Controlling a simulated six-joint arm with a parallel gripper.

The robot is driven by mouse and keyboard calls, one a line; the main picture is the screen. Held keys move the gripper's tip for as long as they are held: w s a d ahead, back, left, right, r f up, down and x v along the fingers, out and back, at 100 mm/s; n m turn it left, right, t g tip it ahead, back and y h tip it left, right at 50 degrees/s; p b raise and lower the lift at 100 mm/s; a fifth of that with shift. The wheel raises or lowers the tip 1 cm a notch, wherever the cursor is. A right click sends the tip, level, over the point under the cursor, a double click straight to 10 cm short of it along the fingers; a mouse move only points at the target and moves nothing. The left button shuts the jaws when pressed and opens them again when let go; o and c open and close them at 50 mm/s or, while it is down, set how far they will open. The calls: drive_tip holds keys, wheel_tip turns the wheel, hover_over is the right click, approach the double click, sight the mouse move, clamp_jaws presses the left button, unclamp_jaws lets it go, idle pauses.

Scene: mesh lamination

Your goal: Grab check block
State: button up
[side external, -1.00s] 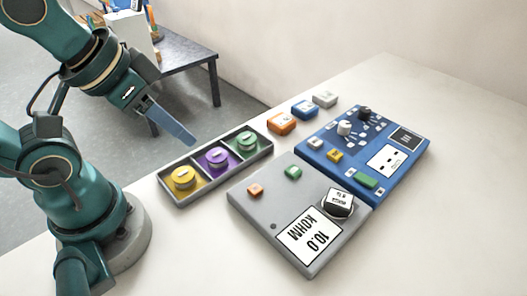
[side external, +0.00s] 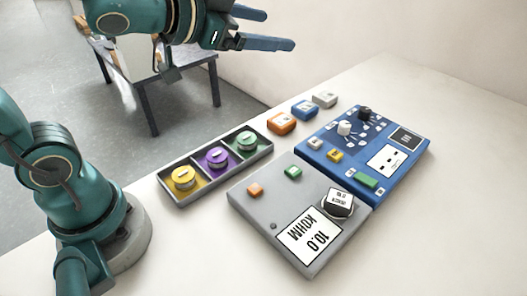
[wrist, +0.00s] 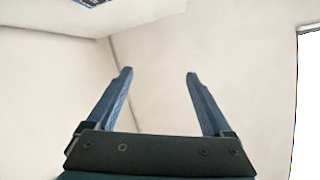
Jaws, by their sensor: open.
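Three small blocks stand in a row on the table in the side external view: an orange block (side external: 281,124), a blue block (side external: 304,110) and a light grey block (side external: 324,99). Their top marks are too small to read, so I cannot tell which one is the check block. My gripper (side external: 278,30) is open and empty, high above and behind the blocks, pointing right. The wrist view shows its two blue fingers (wrist: 160,73) apart with only plain wall between and beyond them.
A tray (side external: 166,190) holds yellow, purple and green round pieces. A grey meter box (side external: 262,212) and a blue panel (side external: 345,147) with knobs stand beside it. The right side of the table is clear. A dark side table (side external: 185,68) stands behind.

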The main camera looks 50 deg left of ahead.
drive_tip(key=w+d+f+m+h, duration=0.3)
drive_tip(key=d+m+h, duration=0.1)
drive_tip(key=d, duration=0.1)
drive_tip(key=m+g+h, duration=0.5)
drive_tip(key=g+h, duration=0.2)
drive_tip(key=g, duration=0.3)
approach(338, 198)
drive_tip(key=x, duration=0.3)
drive_tip(key=shift+w+d, duration=0.1)
drive_tip(key=shift+d, duration=0.25)
drive_tip(key=shift+d+f, duration=0.15)
drive_tip(key=shift+f, duration=0.1)
drive_tip(key=shift+y, duration=0.3)
drive_tip(key=shift+x, duration=2.35)
drive_tip(key=shift+r, duration=0.1)
clamp_jaws()
